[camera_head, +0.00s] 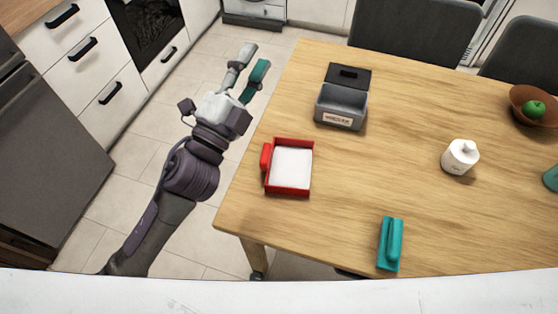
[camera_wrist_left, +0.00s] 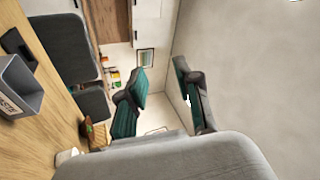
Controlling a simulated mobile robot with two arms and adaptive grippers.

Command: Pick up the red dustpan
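The red dustpan (camera_head: 288,192) lies on the wooden table near its left edge. It is a red-walled tray with a white inside, and its short red handle sticks out to the left. My left gripper (camera_head: 255,62) is off the table's left side, beyond the dustpan and apart from it. Its two fingers point away from me and are spread, with nothing between them. In the left wrist view the same gripper (camera_wrist_left: 162,74) shows its fingers apart, and the dustpan is not seen there. My right gripper is in neither view.
A grey open-lidded box (camera_head: 341,107) stands behind the dustpan on the table (camera_head: 395,130). A teal brush-like object (camera_head: 390,245) lies near the front edge. A white jar (camera_head: 460,157) and a brown bowl (camera_head: 530,99) with a green apple (camera_head: 534,109) are to the right. Dark chairs (camera_head: 415,35) stand behind.

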